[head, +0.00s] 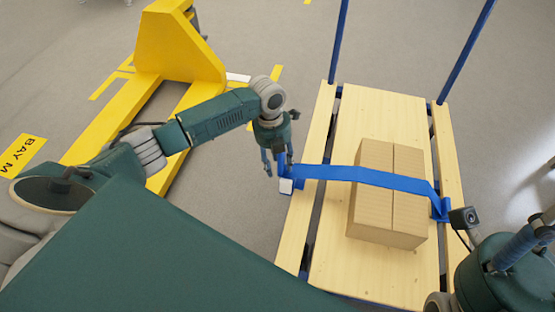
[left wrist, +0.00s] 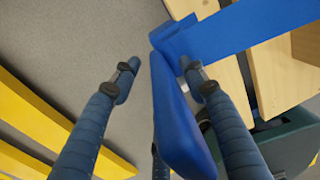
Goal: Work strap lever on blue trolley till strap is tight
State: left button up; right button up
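The blue strap (head: 375,178) runs across the top of a cardboard box (head: 373,213) on the wooden deck of the trolley (head: 330,262). I cannot tell how tight it is. At its left end, by the deck's left edge, is the blue strap lever, mostly hidden in the head view. In the left wrist view the long blue lever (left wrist: 178,125) lies between the fingers of my left gripper (left wrist: 160,76), nearer the right finger. My left gripper (head: 279,166) is open and points down there. My right arm is at the lower right; its fingers are not clear.
Blue upright posts (head: 341,35) rise at the trolley's far end. A yellow pallet truck (head: 178,60) stands at the left behind my left arm. Yellow floor markings (head: 20,157) lie beside it.

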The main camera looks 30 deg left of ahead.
pick_arm(q)
jog(key=shift+w+a+r, duration=0.1)
jog(key=shift+w+r, duration=0.05)
jog(key=shift+r, duration=0.1)
notch_tip(320, 180, up, 10)
jog(key=shift+f, duration=0.15)
dwell(0.3)
